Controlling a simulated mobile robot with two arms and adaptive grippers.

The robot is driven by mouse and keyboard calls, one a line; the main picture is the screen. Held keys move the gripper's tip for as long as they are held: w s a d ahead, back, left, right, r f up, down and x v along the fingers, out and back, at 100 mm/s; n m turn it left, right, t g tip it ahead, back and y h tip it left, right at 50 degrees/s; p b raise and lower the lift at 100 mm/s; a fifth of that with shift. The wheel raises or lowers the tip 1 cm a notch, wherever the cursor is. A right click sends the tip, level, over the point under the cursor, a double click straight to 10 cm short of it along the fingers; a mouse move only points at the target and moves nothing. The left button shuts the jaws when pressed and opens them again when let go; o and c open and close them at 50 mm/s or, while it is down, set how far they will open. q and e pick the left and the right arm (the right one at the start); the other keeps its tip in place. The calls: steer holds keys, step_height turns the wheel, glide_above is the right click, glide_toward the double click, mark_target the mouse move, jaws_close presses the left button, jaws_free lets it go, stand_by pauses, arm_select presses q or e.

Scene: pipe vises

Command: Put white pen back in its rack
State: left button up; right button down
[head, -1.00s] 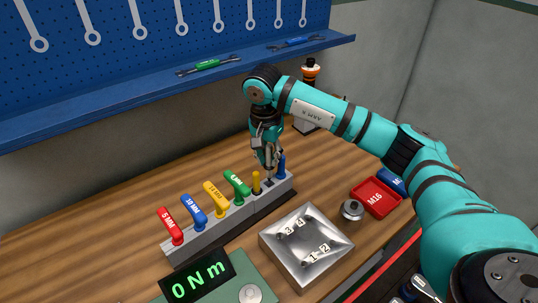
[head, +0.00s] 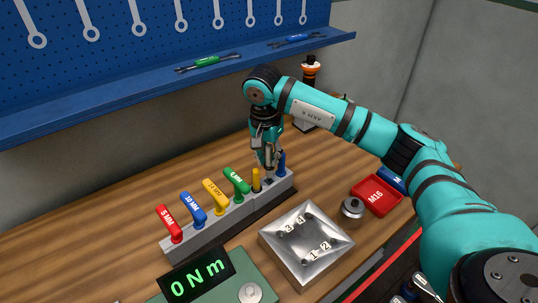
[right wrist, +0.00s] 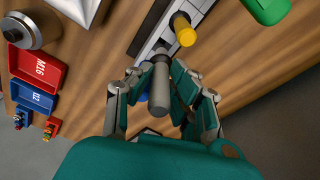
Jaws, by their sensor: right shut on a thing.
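My right gripper (head: 268,164) points down over the right part of the grey rack (head: 275,198). In the head view the fingers largely hide the pen, between the yellow pen (head: 256,181) and the blue pen (head: 282,166). I cannot tell how deep the pen sits in its slot. My left gripper is not in view.
Coloured hex keys, including a green one (head: 237,184) and a red one (head: 171,224), stand in the rack's left part. A metal tray (head: 307,262), a torque display (head: 197,277) and a red M16 bin (head: 376,196) lie nearby. The blue shelf (head: 130,99) is behind.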

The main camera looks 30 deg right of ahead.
steer(key=shift+f+b, duration=2.15)
steer(key=shift+f, duration=0.8)
stand_by(1.1)
steer(key=shift+s+f, duration=0.1)
steer(key=shift+s, duration=0.05)
stand_by(0.8)
steer(key=c, duration=1.1)
jaws_free()
steer(key=shift+c, duration=0.2)
steer(key=shift+r, duration=0.25)
steer(key=r, duration=0.7)
steer(key=a+r, duration=0.1)
steer(key=r, duration=0.3)
steer(key=shift+s+a+r, duration=0.1)
steer(key=shift+s+r, duration=0.15)
steer(key=shift+s, duration=0.05)
